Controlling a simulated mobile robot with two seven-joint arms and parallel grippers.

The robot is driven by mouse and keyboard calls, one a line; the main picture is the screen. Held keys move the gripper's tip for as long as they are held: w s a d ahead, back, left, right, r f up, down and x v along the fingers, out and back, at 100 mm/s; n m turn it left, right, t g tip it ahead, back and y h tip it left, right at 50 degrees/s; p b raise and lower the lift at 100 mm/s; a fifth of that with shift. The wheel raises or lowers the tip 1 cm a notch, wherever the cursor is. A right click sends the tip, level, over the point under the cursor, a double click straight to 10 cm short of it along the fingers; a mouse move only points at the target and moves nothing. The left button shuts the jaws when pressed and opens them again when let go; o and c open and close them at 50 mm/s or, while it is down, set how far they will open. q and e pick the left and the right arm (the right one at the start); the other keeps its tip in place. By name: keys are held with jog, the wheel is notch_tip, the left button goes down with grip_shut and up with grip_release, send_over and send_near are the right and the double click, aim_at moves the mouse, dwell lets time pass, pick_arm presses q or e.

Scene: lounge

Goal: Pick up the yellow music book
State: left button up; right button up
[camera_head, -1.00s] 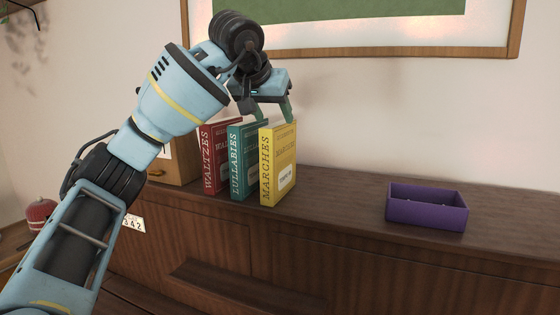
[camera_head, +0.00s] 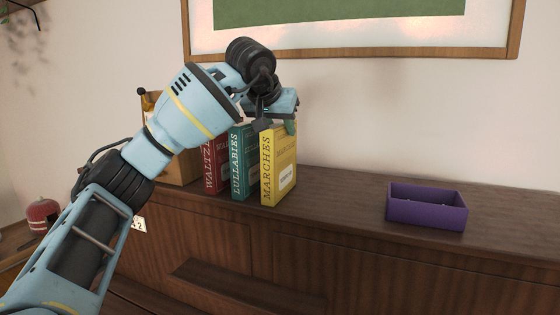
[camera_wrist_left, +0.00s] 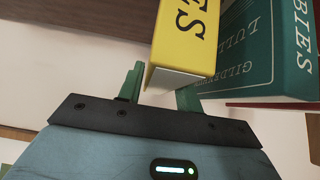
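The yellow music book (camera_head: 284,165), marked MARCHES, stands upright at the right end of a row of books on the wooden cabinet top. My left gripper (camera_head: 276,124) is above it, fingers pointing down at its top edge. In the left wrist view the yellow book (camera_wrist_left: 186,40) reaches in between the two green fingers of the left gripper (camera_wrist_left: 159,88). The fingers are apart, one to each side of the book's top end, and do not appear clamped on it. My right gripper is not in view.
A teal book (camera_head: 242,170) stands just left of the yellow one, with a red book (camera_head: 214,171) beyond it. A purple open box (camera_head: 427,210) sits to the right. The cabinet top between is clear. A framed board (camera_head: 360,52) hangs behind.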

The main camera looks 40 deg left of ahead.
pick_arm(q)
grip_shut()
jog(key=shift+r, duration=0.1)
